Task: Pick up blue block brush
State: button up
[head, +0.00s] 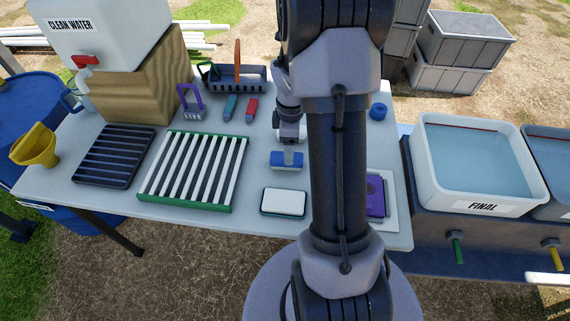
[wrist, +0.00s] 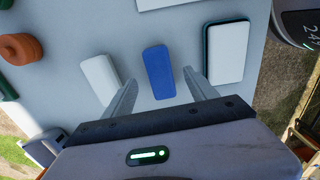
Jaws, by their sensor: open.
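The blue block brush (wrist: 158,72) lies on the pale table in the wrist view, seen from above as a rounded blue block. It also shows in the head view (head: 286,161), just left of my arm. My gripper (wrist: 160,78) is open, with one finger on each side of the block in the picture and a gap on both sides. It holds nothing. I cannot tell how high the fingertips are above the table. In the head view my gripper is partly hidden by my arm.
A white block (wrist: 100,78) lies left of the brush in the wrist view. A white slab in a teal-edged tray (wrist: 226,52) lies to its right. In the head view, a green-and-white rack (head: 190,208), a dark rack (head: 113,182) and a caddy (head: 225,85) occupy the table's left side.

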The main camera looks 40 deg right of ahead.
jog(key=shift+f+b, duration=1.5)
jog(key=shift+f, duration=1.25)
jog(key=shift+f, duration=0.3)
grip_shut()
jog(key=shift+w+r+p, duration=0.1)
jog(key=shift+r+p, duration=1.1)
jog(key=shift+r, duration=0.9)
jog(key=s+a+p, duration=0.1)
jog(key=s, duration=0.4)
jog(key=s+a+r+p, duration=0.1)
jog(key=s+a, duration=0.1)
jog(key=s, duration=0.3)
jog(key=s+a+p, duration=0.1)
jog(key=s+a, duration=0.1)
jog(key=s, duration=0.3)
jog(key=shift+s+a+r, duration=0.1)
jog(key=shift+a+r, duration=0.1)
jog(key=shift+a, duration=0.05)
